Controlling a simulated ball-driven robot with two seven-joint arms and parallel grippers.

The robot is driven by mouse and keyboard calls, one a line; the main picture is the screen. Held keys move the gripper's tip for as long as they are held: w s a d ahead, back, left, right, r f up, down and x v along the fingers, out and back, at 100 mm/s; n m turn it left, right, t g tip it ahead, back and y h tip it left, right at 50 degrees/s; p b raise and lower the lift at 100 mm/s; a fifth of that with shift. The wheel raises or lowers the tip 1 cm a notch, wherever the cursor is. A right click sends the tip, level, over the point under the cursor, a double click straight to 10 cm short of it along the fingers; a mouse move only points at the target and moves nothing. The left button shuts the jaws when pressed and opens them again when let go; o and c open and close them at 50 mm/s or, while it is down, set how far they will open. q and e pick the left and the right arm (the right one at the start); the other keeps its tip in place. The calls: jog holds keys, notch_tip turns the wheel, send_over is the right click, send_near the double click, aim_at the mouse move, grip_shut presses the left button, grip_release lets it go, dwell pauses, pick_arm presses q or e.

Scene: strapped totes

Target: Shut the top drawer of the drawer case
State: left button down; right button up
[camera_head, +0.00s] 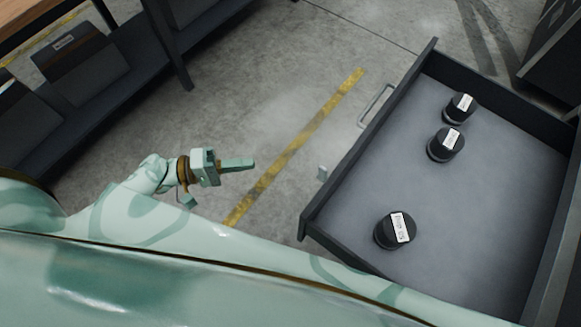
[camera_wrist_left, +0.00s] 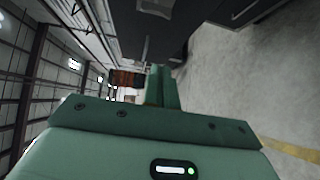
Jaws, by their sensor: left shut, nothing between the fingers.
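The top drawer (camera_head: 372,141) is pulled open at the right of the head view, its dark front panel facing left. A light bar handle (camera_head: 376,105) is on the outside of that front. My left gripper (camera_head: 250,163) is shut and empty, to the left of the drawer front and apart from it, with its fingers pointing toward it. The shut fingers also show in the left wrist view (camera_wrist_left: 161,88). Most of the drawer case is out of the head view. My right gripper does not show.
Three black labelled canisters stand in the drawer: two at the back (camera_head: 460,107) (camera_head: 446,145) and one nearer (camera_head: 395,231). A dark shelf unit (camera_head: 110,90) with bins is at the upper left. Bare floor with a yellow line (camera_head: 300,142) lies between gripper and drawer.

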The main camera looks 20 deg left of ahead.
pick_arm(q)
jog(key=w+d+r+p, duration=0.1)
jog(key=w+d, duration=0.2)
jog(key=d, duration=1)
jog(key=shift+r+h, duration=0.15)
jog(key=shift+h, duration=0.25)
jog(key=shift+d, duration=0.1)
